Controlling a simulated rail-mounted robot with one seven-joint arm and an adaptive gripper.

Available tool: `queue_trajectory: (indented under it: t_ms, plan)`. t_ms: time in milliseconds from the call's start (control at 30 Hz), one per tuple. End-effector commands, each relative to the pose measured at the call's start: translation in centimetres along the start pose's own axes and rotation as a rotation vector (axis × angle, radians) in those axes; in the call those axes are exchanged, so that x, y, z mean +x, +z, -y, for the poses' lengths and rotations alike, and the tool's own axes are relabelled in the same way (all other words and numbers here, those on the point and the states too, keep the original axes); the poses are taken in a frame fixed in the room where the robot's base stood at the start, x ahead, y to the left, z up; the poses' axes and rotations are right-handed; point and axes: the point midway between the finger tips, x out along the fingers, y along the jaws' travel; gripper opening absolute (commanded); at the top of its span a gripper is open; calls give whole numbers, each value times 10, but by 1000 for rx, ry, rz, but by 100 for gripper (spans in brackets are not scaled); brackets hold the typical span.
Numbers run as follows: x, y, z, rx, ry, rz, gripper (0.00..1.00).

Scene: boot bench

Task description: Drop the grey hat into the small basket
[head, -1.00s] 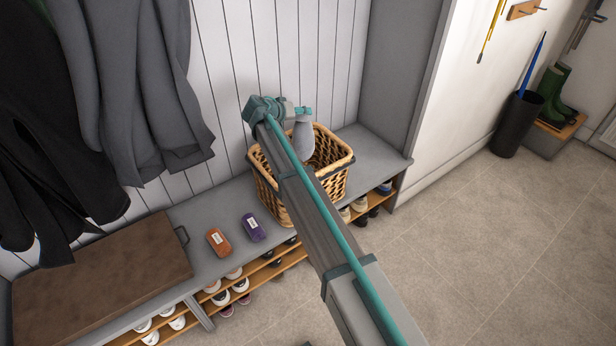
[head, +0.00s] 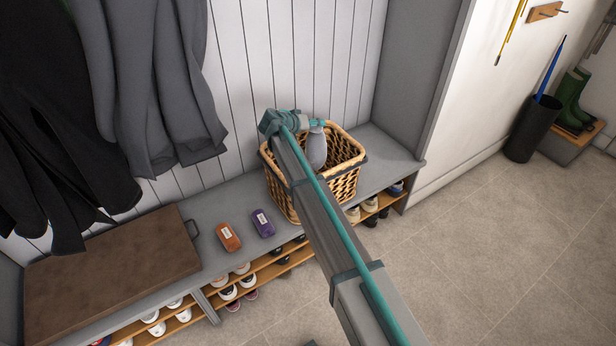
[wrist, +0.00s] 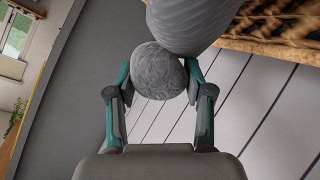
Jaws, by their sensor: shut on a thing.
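The grey hat (head: 317,148) hangs down from my gripper (head: 318,123) over the opening of the wicker basket (head: 345,184). I cannot tell for sure whether its lower end is below the rim. In the wrist view, my gripper (wrist: 158,80) is shut on the hat's round, fuzzy grey end (wrist: 157,70). The hat's ribbed body (wrist: 190,22) extends away beyond the fingers. The basket's rim (wrist: 270,42) shows at the upper right there, close to the hat. My arm hides the basket's front left part in the head view.
The basket stands on the grey bench (head: 385,150) against the panelled wall. An orange case (head: 229,237) and a purple case (head: 263,223) lie left of it. A brown cushion (head: 110,265) is farther left, below hanging coats (head: 150,85). Shoes fill the shelves underneath.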

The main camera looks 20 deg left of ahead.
Motion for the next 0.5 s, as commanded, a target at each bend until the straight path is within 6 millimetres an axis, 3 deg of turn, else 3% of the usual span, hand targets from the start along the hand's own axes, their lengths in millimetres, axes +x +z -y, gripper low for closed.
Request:
queue_trajectory:
  t_ms: [33, 67, 200, 233, 500]
  plan:
    - [0, 0, 0, 0, 0, 0, 0]
    - [0, 0, 0, 0, 0, 0, 53]
    - [0, 0, 0, 0, 0, 0, 76]
    - [0, 0, 0, 0, 0, 0, 81]
    - [0, 0, 0, 0, 0, 0, 81]
